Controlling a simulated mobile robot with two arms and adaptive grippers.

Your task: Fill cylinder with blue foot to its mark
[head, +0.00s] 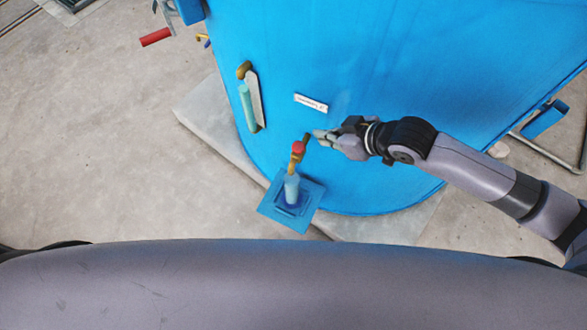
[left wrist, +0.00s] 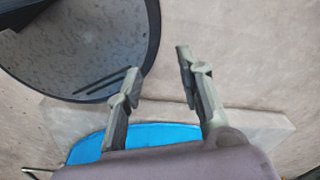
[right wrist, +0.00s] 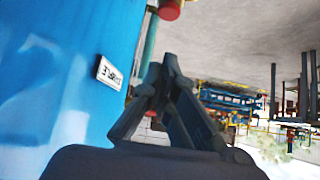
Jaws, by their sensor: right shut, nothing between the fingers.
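The cylinder (head: 291,187) stands upright, pale and narrow, under a brass tap (head: 296,160) with a red knob (head: 298,148) on the blue tank. Its foot rests on a blue square platform (head: 269,208). The liquid level and the mark are too small to make out.
The blue tank (head: 400,60) fills the upper middle. A white label (head: 311,102) and a greenish sight tube (head: 246,108) are on its wall. The concrete floor (head: 90,150) on the left is clear.

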